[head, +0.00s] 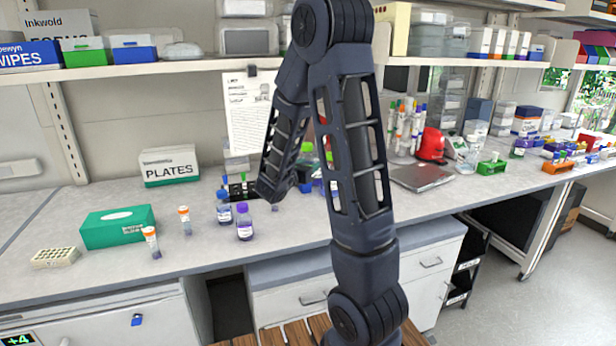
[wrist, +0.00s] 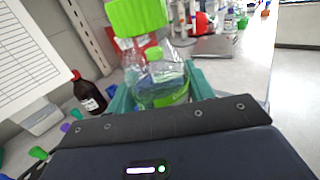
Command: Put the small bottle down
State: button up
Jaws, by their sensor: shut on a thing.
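In the wrist view my gripper (wrist: 160,98) has its teal fingers on both sides of a clear bottle (wrist: 165,92) with green liquid in its lower part, and is shut on it. In the head view my arm hides most of my gripper and the bottle.
A brown bottle with a red cap (wrist: 88,97) stands left of my gripper. A flat metal-topped device (head: 420,177) lies to the right.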

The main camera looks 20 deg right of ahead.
jog(key=shift+r, duration=0.85)
jog(key=s+d+m+g+h, duration=0.1)
jog(key=s+d+m+g, duration=0.2)
jog(key=d, duration=1)
jog(key=s+d+m+g+h, duration=0.15)
jog(key=d+g, duration=0.35)
jog(key=d, duration=0.9)
jog(key=s+d+m+g+h, duration=0.2)
jog(key=d+m+g, duration=0.1)
jog(key=d, duration=1)
jog(key=shift+y, duration=0.25)
notch_tip(320, 180, down, 20)
jog(key=shift+d+r, duration=0.1)
jog(key=shift+r, duration=0.05)
jog(key=o, duration=1.1)
